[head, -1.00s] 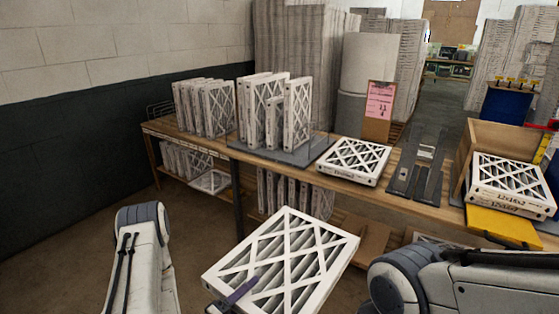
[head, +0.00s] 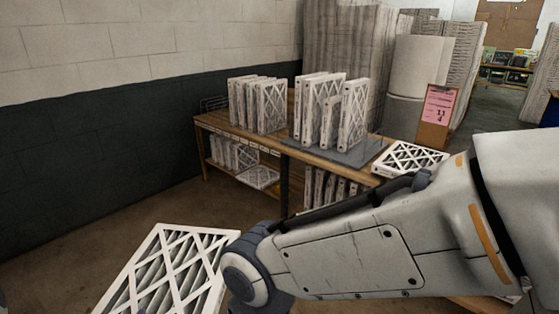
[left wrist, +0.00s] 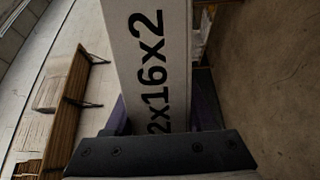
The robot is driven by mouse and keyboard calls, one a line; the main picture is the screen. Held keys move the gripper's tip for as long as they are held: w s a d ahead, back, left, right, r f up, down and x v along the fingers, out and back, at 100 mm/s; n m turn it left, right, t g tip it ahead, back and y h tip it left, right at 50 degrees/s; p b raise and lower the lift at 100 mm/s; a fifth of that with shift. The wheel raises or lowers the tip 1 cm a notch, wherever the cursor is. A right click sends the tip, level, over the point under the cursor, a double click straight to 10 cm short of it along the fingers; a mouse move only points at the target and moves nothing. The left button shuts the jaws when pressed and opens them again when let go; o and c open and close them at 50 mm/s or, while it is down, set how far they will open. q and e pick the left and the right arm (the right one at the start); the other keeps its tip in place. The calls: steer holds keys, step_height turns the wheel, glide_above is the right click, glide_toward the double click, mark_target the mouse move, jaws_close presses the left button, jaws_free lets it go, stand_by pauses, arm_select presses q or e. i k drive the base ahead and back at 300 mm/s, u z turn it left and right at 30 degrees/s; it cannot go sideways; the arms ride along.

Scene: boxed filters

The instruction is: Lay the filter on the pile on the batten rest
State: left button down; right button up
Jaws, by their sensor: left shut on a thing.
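The held filter (head: 170,270) is a flat white-framed one with a crossed lattice face, at the lower left of the head view and cut off by its bottom edge. In the left wrist view its white edge (left wrist: 150,50) carries black size print, and my left gripper (left wrist: 165,112) is shut on it. Another filter (head: 410,158) lies flat on the bench, partly behind my arm. I cannot make out the batten rest or its pile.
The wooden bench (head: 235,135) holds upright filters (head: 257,105) and more filters in a grey rack (head: 335,150). A pink sheet on a clipboard (head: 438,107) stands behind. Open floor (head: 110,215) lies at left. My right arm hides the bench's right part.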

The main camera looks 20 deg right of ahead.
mark_target(398, 167)
steer(key=k, duration=0.3)
steer(key=z, duration=1.55)
steer(key=i, duration=0.15)
steer(key=z, duration=0.3)
